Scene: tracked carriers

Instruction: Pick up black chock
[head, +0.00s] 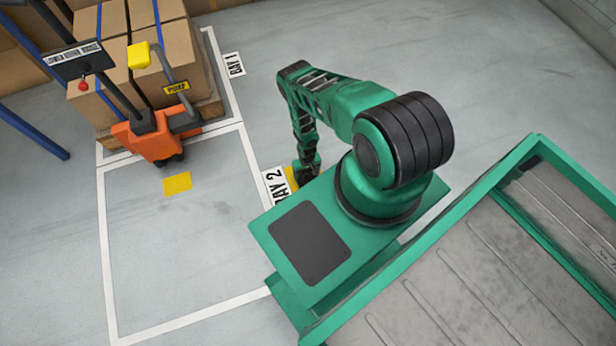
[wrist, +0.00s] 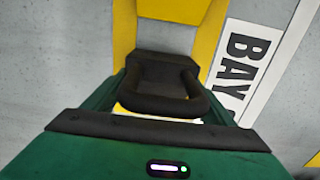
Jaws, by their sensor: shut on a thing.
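The black chock (wrist: 162,72), with a looped black handle, is in the middle of the wrist view. My gripper (wrist: 165,104) is shut on it at the handle. The fingertips are mostly hidden behind the handle and gripper body. In the head view my gripper (head: 307,172) is low, beside the BAY 2 label. The chock is too small and hidden there to make out clearly. I cannot tell whether it touches the floor.
A yellow floor mark (wrist: 205,35) and the BAY 2 label (wrist: 245,60) lie by the chock. An orange pallet truck (head: 155,135) stands at left before stacked boxes (head: 115,65). My own green deck is at lower right.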

